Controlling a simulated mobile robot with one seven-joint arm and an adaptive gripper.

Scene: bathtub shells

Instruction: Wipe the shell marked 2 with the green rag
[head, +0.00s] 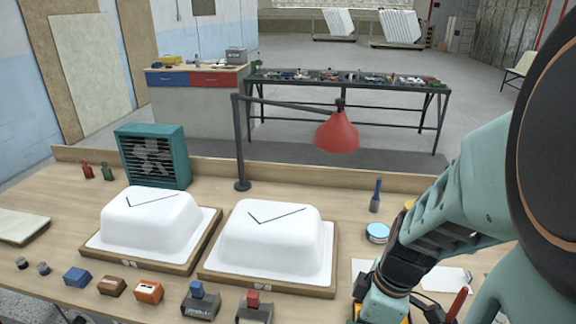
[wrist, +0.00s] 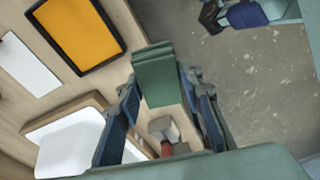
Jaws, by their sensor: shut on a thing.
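My gripper (wrist: 160,88) is shut on the green rag (wrist: 155,72), a folded pad held between its two fingers in the wrist view. In the head view my gripper is at the lower edge, right of the shells, mostly hidden by my arm; the rag does not show there. Two white shells lie upturned on wooden bases: a left shell (head: 151,217) and a right shell (head: 268,238). Each has a dark blue angled line on top. Small plates on the base fronts are too small to read. Part of a white shell (wrist: 68,145) shows lower left in the wrist view, apart from the rag.
A red lamp (head: 337,132) reaches over the bench behind the right shell. A teal fan heater (head: 153,157) stands behind the left shell. Small blocks, including an orange one (head: 149,291), line the front edge. A blue-lidded tin (head: 377,232) is right of the shells.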

